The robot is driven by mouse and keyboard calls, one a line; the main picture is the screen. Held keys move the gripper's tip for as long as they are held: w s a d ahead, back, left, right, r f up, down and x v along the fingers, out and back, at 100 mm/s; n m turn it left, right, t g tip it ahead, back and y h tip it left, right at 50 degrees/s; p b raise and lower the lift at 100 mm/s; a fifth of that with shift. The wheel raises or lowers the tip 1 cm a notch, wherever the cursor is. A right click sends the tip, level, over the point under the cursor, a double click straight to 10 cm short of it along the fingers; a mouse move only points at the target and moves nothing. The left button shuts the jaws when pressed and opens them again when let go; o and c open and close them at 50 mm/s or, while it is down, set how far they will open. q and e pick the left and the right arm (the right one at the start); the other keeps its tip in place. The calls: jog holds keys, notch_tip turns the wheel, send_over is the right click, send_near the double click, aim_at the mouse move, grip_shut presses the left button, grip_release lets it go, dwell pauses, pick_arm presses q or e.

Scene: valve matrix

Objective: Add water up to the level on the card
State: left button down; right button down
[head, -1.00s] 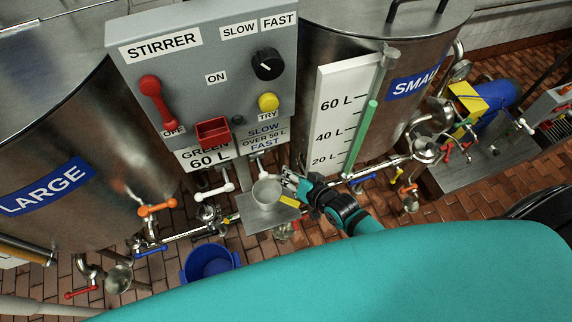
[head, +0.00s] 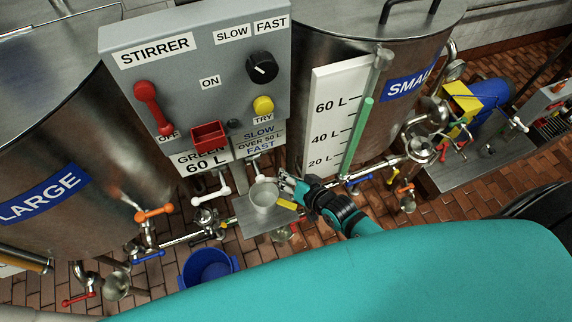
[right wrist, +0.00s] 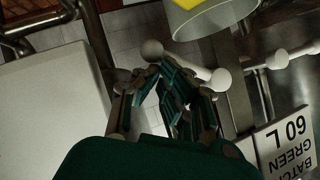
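The card reading GREEN 60 L (head: 190,167) hangs below the grey stirrer box. The small tank (head: 310,40) carries a white scale (head: 326,123) and a sight tube whose green column (head: 357,135) tops out near the 60 L mark. The large tank (head: 110,150) is at left. My right gripper (head: 283,183) is just right of a pale cup (head: 263,198), above a small metal shelf. In the right wrist view its fingers (right wrist: 160,72) converge and look shut, with nothing visible between them. White ball-ended handles (right wrist: 221,80) are close by. My left gripper is out of view.
The stirrer box has a red lever (head: 147,100), a black knob (head: 262,67) and a yellow button (head: 263,104). White, orange, blue and red valve handles line the low pipes. A blue bucket (head: 208,267) stands on the brick floor. A blue-and-yellow pump unit is at right.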

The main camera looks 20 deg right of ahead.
jog(key=v, duration=1.2)
dwell(0.9)
jog(key=s+d+f+n+g+h, duration=0.1)
jog(key=s+d+f+g, duration=0.15)
jog(key=f, duration=0.55)
jog(key=s+d+f+g+h, duration=0.15)
jog(key=s+f, duration=0.25)
jog(key=f, duration=0.4)
jog(key=s+d+f+n+g+h, duration=0.1)
jog(key=s+d+f, duration=0.15)
jog(key=f, duration=0.65)
jog(key=s+f+n+g, duration=0.1)
jog(key=s+f+g, duration=0.1)
jog(key=s+f, duration=0.4)
jog(key=s+a+f+n+g, duration=0.1)
jog(key=s+f, duration=0.4)
jog(key=s, duration=0.7)
jog(key=n+g+h, duration=0.1)
jog(key=g, duration=0.1)
jog(key=shift+s+a+f+n+g, duration=0.25)
jog(key=shift+s+f+n+g, duration=0.05)
jog(key=shift+f, duration=0.1)
